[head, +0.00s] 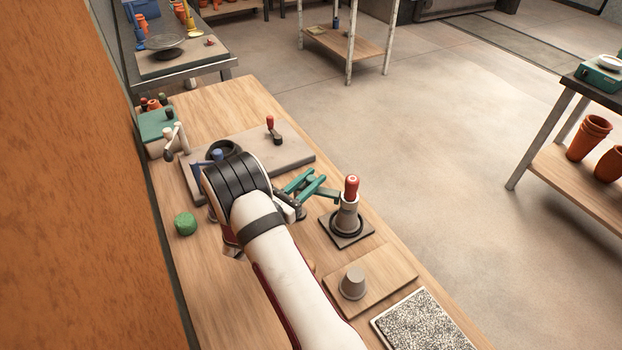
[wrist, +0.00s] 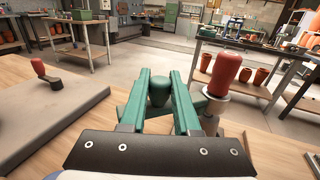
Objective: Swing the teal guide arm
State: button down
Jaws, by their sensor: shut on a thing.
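The teal guide arm (head: 328,194) reaches out sideways from a pale upright post (head: 346,217) on a dark square base. A red grip (head: 351,187) tops the post and also shows in the wrist view (wrist: 224,74). My gripper (head: 310,181), with teal fingers, is at the arm's free end, left of the post. In the wrist view, a teal knob (wrist: 158,90) sits between my fingers (wrist: 164,75), and they are shut on it. The fingers hide much of the guide arm there.
A grey slab (head: 285,153) with a red-handled lever (head: 270,124) lies beyond my gripper. A grey cup (head: 353,284) stands on a board in front of the post. A green lump (head: 185,223) lies left of my arm.

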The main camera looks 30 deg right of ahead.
dwell(0.4)
jog(key=shift+d+n+t+y, duration=0.2)
jog(key=shift+n+t+y, duration=0.1)
jog(key=shift+n+t, duration=0.3)
jog(key=shift+w+d+n+t+y, duration=0.1)
jog(key=shift+w+n+t+y, duration=0.1)
jog(key=shift+n+t+y, duration=0.45)
jog(key=shift+w+d+n+t+y, duration=0.1)
jog(key=shift+w+n+t+y, duration=0.2)
jog(key=shift+t, duration=0.65)
jog(key=shift+s, duration=0.1)
jog(key=c, duration=0.6)
grip_release()
jog(key=shift+c, duration=0.2)
jog(key=shift+a, duration=0.1)
